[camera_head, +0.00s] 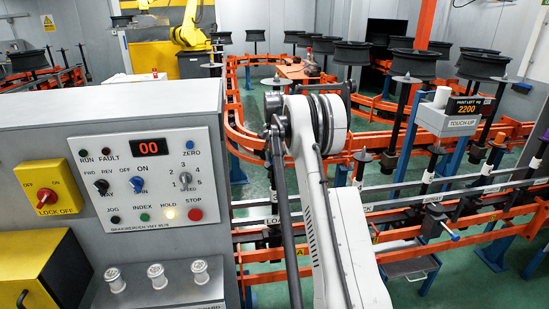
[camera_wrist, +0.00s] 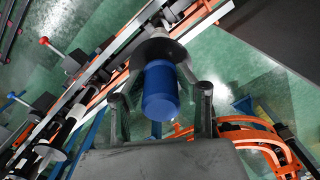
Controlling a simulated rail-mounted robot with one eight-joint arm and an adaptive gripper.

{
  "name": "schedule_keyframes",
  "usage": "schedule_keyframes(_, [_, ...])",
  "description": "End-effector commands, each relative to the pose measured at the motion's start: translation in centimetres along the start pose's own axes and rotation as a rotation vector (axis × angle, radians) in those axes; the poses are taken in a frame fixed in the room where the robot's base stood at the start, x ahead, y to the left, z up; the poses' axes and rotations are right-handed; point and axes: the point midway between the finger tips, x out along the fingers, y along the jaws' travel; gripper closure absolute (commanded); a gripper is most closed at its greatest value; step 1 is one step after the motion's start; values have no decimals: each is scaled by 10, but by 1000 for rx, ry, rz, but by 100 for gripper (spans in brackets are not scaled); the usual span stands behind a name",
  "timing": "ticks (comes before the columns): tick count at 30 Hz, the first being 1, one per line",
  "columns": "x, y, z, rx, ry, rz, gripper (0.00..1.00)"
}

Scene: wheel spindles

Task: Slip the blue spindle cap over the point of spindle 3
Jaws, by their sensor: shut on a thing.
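The blue spindle cap (camera_wrist: 161,92) is in the middle of the wrist view, between the two dark fingers of my gripper (camera_wrist: 158,80). My gripper is shut on it. Just beyond the cap is a grey disc (camera_wrist: 157,49) with a dark underside, partly covered by the cap. I cannot tell whether the cap touches it, or whether it belongs to spindle 3. No spindle number is readable in the wrist view. In the head view my gripper and the cap are hidden; only my white arm shows.
In the head view a grey control panel (camera_head: 150,183) fills the left front. An orange rail line (camera_head: 236,130) loops behind, with several dark wheels (camera_head: 415,63) on spindles. A touch-up stand (camera_head: 447,122) reads 2200. In the wrist view green floor (camera_wrist: 235,62) shows beside the rails.

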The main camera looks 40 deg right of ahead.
Motion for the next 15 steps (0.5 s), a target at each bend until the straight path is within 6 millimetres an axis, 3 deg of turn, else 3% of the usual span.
schedule_keyframes(15, [7, 0, 0, 0, 0, 0, 89])
